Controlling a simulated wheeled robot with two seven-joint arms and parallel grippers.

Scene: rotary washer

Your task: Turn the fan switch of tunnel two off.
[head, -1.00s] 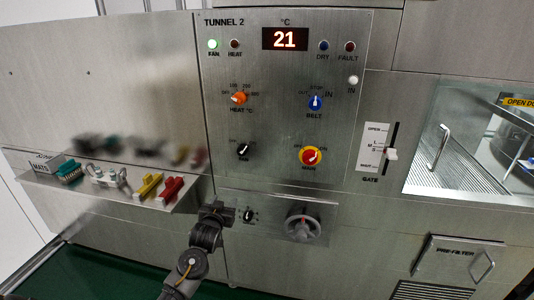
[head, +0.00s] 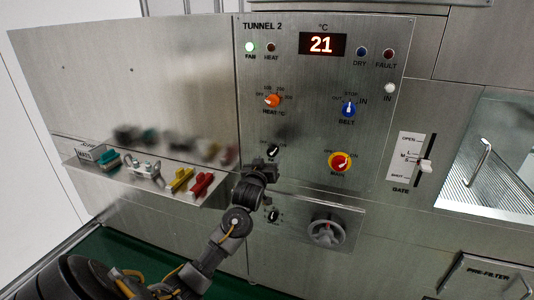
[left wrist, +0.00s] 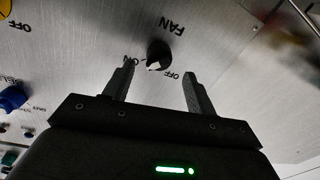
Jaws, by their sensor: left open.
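The Tunnel 2 panel (head: 300,75) stands in front of me. The fan switch (head: 273,151) is a small black knob with a white pointer, low on the left of the panel. In the left wrist view the fan switch (left wrist: 158,55), upside down there, sits between and just beyond the fingertips, and its white mark lies between the ON and OFF labels, nearer which I cannot tell. My left gripper (head: 259,166) is open just below the knob; in the left wrist view its fingers (left wrist: 160,85) are apart and empty. The green FAN lamp (head: 250,47) is lit. My right gripper is out of view.
An orange heat knob (head: 273,101), blue belt knob (head: 348,109) and red-yellow main switch (head: 340,162) are nearby. A grey handwheel (head: 325,233) and a small black knob (head: 273,215) sit below. A shelf (head: 150,185) with coloured clips juts out at left.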

